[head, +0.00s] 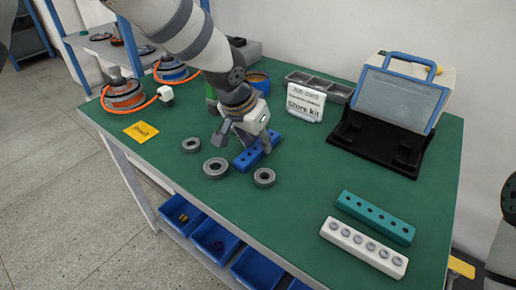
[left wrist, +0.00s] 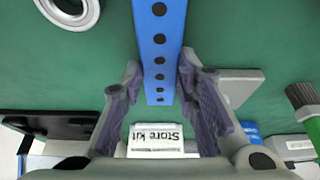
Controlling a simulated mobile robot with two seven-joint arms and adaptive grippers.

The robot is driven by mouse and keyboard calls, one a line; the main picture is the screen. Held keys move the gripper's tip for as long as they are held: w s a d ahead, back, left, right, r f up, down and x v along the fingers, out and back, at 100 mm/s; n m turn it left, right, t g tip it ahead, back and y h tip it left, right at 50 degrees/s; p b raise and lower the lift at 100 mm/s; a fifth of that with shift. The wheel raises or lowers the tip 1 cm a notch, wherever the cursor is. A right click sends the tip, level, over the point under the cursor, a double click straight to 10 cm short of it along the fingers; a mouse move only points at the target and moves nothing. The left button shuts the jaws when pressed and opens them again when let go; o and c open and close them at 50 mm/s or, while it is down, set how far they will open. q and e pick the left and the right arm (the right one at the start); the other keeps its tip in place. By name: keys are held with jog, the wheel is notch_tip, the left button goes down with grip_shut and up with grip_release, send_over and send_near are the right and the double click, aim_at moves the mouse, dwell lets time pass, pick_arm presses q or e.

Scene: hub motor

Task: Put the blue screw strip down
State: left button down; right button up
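The blue screw strip (head: 249,157), a long bar with a row of dark holes, is at or just above the green table top below my left gripper (head: 246,142). In the left wrist view the strip (left wrist: 160,45) runs between the two fingertips (left wrist: 160,65), which appear to touch its sides. My left gripper looks closed on it. Part of the strip is hidden behind a finger in the head view. I cannot tell whether its underside touches the table. My right gripper is out of view.
Grey rings (head: 215,168) lie left and front of the strip. A teal strip (head: 375,218) and a white strip (head: 363,248) lie at the front right. A store kit card (head: 305,102), a grey tray (head: 320,86) and a black-based case (head: 380,140) stand behind. The middle right table is clear.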

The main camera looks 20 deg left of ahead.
aim_at(257, 148)
pick_arm(q)
jog(key=shift+r, duration=0.5)
jog(key=v, duration=0.3)
jog(key=shift+w+d+r, duration=0.2)
jog(key=shift+r, duration=0.3)
jog(key=s+r+p, duration=0.1)
jog(key=s+r, duration=0.3)
jog(key=s, duration=0.2)
jog(key=s+d+r+p, duration=0.1)
jog(key=s+r, duration=0.3)
jog(key=s, duration=0.3)
jog(key=shift+d, duration=0.15)
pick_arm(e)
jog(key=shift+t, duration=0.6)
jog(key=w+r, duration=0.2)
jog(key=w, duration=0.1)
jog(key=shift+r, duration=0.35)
pick_arm(q)
jog(key=shift+s, duration=0.1)
